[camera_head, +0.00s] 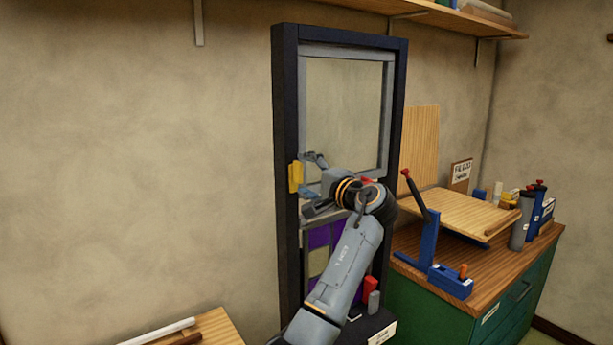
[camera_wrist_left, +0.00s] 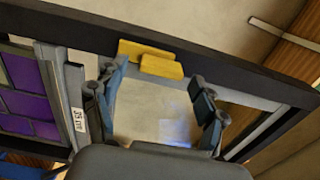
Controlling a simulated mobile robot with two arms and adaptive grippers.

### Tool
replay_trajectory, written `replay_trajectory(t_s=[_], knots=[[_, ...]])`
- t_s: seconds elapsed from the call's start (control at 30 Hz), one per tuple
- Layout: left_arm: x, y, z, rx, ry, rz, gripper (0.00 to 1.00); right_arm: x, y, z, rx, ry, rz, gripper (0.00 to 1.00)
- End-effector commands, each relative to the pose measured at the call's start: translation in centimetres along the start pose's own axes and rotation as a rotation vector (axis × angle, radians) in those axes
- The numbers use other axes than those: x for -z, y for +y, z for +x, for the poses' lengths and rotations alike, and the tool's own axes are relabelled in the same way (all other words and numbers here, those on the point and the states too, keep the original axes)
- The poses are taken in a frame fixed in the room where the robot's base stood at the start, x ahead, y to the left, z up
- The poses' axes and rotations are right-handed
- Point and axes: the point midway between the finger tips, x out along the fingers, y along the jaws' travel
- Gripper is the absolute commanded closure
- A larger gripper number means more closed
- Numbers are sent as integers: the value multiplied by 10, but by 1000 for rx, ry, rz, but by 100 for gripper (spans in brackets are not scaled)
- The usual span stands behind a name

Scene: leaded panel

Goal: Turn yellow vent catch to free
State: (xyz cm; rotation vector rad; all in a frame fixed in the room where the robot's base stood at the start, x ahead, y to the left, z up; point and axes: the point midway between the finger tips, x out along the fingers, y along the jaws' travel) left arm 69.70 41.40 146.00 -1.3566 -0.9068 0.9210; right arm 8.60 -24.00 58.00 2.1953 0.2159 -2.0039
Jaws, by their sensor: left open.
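The yellow vent catch (camera_head: 296,176) sits on the left upright of the dark frame (camera_head: 287,110), at about mid-height. In the left wrist view the catch (camera_wrist_left: 162,67) shows as two yellow pieces, one overlapping the other, on the dark bar. My left gripper (camera_head: 309,177) is open just to the right of the catch. In the left wrist view its two fingers (camera_wrist_left: 158,84) are spread wide, with the catch beyond and between their tips. I see no contact. Whether there is a free mark on the catch cannot be told. My right gripper is out of view.
A grey-framed clear pane (camera_head: 343,105) fills the frame's upper part. Purple and pale leaded panes (camera_head: 318,237) lie below, partly behind my arm. A green workbench (camera_head: 440,305) with a blue tool (camera_head: 430,245) and bottles stands right. Open wall lies left.

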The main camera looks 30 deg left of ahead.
Motion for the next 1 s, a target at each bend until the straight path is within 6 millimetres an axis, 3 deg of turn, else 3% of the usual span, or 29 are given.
replay_trajectory(t_s=[0.17,0.4,0.6,1.0], knots=[[1,0,-27,0,5,-1,28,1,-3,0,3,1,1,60],[2,1,-79,-1,4,1,28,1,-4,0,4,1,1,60],[1,1,-108,0,3,1,28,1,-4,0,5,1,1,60],[1,1,-118,0,1,1,28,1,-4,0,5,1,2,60]])
